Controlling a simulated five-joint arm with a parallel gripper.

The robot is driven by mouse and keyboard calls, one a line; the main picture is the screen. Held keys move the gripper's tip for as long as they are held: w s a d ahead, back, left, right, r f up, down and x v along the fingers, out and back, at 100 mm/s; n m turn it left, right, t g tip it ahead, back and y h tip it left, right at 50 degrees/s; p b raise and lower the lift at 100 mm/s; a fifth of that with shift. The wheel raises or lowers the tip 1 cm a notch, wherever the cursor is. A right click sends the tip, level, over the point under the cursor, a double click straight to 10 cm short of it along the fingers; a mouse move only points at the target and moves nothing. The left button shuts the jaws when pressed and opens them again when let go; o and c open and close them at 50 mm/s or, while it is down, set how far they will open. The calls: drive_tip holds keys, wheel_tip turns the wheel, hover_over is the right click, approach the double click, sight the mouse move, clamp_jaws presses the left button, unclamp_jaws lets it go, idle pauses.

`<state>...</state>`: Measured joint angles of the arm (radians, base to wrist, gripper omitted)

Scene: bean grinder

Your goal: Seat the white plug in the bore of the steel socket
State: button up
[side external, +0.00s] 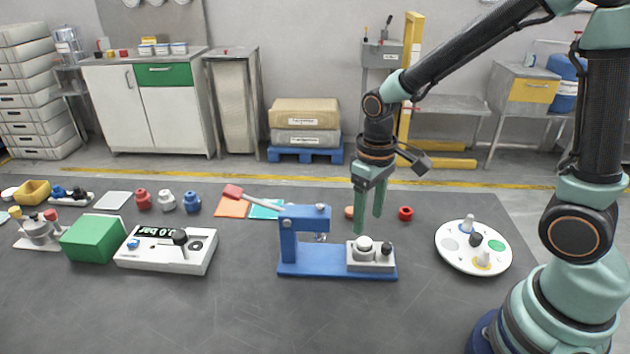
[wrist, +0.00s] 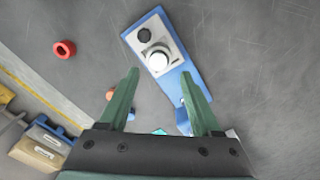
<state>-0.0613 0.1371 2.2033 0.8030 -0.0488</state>
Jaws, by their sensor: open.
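The white plug (side external: 364,243) stands upright at the steel socket (side external: 358,266) on the base of the blue press. How deep it sits in the bore cannot be told. In the wrist view the plug (wrist: 158,59) shows as a round white top on the grey socket block (wrist: 166,44). A dark round knob (side external: 386,248) stands beside it on the same block. My gripper (side external: 368,224) is open and empty, fingers pointing down, just above the plug. In the wrist view the plug lies a little beyond the fingertips (wrist: 160,73), between their lines.
The blue press (side external: 303,225) with its red-ended lever rises left of the socket. A red ring (side external: 405,213) lies behind to the right. A round white tray (side external: 450,262) with small pieces stands at right. A gauge box (side external: 190,258) is at left. The front mat is clear.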

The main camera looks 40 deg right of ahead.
wheel_tip(320, 180, up, 5)
wheel_tip(320, 180, up, 9)
drive_tip(key=m+t, duration=0.1)
drive_tip(key=t, duration=0.5)
hover_over(364, 242)
drive_tip(key=s+d, duration=0.2)
drive_tip(key=s, duration=0.3)
